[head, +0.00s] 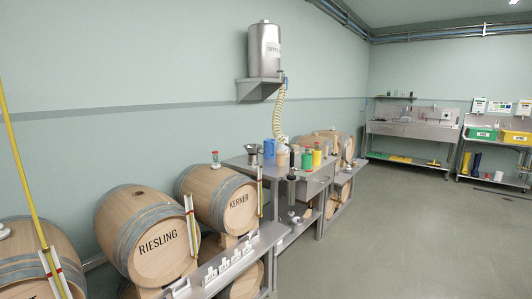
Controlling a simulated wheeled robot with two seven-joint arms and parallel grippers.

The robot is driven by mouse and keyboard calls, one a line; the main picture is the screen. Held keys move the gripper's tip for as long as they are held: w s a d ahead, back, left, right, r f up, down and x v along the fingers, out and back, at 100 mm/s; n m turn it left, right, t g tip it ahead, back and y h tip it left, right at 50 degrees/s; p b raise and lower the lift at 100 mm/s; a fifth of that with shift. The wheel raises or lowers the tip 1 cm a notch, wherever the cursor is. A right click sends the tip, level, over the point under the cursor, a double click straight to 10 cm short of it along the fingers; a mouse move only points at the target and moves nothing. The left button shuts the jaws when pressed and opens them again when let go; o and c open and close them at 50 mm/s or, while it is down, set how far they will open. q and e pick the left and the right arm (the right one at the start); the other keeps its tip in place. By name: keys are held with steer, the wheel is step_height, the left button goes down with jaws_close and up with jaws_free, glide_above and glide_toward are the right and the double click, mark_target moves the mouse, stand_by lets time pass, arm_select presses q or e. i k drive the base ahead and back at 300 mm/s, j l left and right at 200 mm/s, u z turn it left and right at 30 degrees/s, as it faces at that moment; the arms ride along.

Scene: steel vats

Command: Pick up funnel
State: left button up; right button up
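A small grey, funnel-shaped metal object (253,151) stands at the left end of the steel table (238,161) against the wall, in the middle of the head view. It looks wider at the top; its lower part is too small to make out clearly. It appears to be the funnel. Neither of my grippers is in view, and nothing is seen touching the funnel.
A blue container (269,149), a green one (307,160) and a yellow one (317,157) share the table. Barrels marked Riesling (150,240) and Kerner (222,197) lie on a rack at left. Open floor (400,230) lies at right.

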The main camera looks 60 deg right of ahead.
mark_target(252, 149)
steer(key=z, duration=2)
